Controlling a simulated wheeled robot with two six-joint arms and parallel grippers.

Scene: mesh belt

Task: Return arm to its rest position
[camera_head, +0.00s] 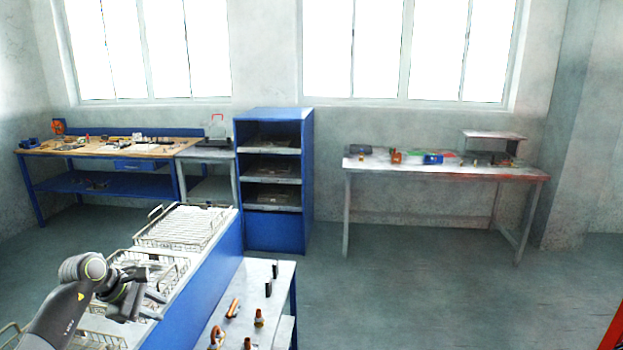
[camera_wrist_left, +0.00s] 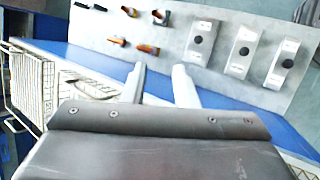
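My left arm (camera_head: 68,308) comes in from the lower left of the head view. My left gripper (camera_head: 156,304) is above the belt with wire baskets. In the left wrist view its two fingers (camera_wrist_left: 160,82) are spread apart, with nothing between them. The fingers point toward a light table top (camera_wrist_left: 170,58) with small parts on it, across a blue edge. My right arm and gripper do not show in either view.
Wire baskets (camera_head: 182,228) stand along the belt. A small table (camera_head: 268,325) beside it holds copper and black parts. Beyond are a blue shelf cabinet (camera_head: 307,180), a wooden workbench (camera_head: 60,152) and a grey table (camera_head: 400,168).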

